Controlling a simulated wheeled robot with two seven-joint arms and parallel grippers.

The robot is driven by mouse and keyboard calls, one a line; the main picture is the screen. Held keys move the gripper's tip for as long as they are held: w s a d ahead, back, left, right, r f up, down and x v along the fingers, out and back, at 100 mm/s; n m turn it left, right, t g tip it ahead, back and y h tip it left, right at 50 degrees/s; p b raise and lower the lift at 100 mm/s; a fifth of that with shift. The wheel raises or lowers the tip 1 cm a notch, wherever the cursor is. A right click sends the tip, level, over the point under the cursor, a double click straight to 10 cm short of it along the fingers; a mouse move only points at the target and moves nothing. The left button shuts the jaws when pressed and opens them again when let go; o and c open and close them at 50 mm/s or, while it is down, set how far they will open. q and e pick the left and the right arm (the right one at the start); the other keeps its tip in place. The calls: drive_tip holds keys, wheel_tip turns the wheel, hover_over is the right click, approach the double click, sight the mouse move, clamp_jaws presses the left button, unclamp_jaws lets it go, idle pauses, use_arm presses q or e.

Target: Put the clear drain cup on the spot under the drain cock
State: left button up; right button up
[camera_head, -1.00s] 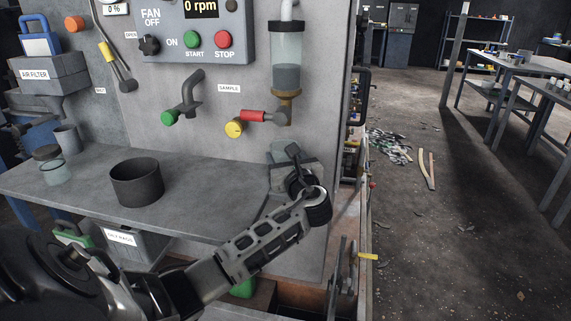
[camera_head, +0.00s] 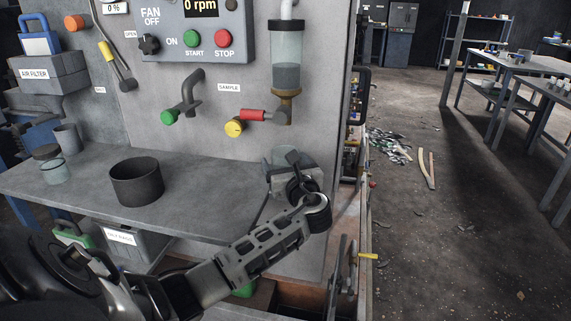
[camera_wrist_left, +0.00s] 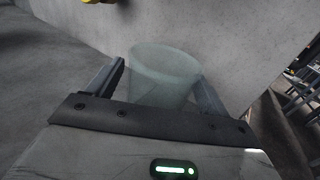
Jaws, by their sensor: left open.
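The clear drain cup (camera_head: 283,154) is at the right end of the grey shelf, below the drain cock. My gripper and wrist partly hide it in the head view. In the left wrist view the cup (camera_wrist_left: 165,75) is greenish and see-through, upright, between my two fingers. My left gripper (camera_head: 291,165) is open around it, one finger on each side; whether a finger touches it I cannot tell. The spot under the cup is hidden. My right gripper is not in view.
A dark round pot (camera_head: 137,182) stands mid-shelf (camera_head: 200,200). The shelf between pot and gripper is clear.

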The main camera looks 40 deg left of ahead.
use_arm(q)
drive_tip(key=v, duration=1.2)
drive_tip(key=s+d+f+n+t+h, duration=0.1)
drive_tip(key=s+d+f+n+h, duration=0.3)
drive_tip(key=f, duration=0.5)
drive_tip(key=s+d+f+n+h, duration=0.1)
drive_tip(key=d+f+h, duration=0.5)
drive_tip(key=f, duration=0.3)
drive_tip(key=s+d+f+n+h, duration=0.5)
drive_tip(key=s+d+n+h, duration=0.3)
drive_tip(key=s+n, duration=0.5)
drive_tip(key=d+n, duration=0.2)
drive_tip(key=n, duration=0.1)
drive_tip(key=shift+d, duration=0.4)
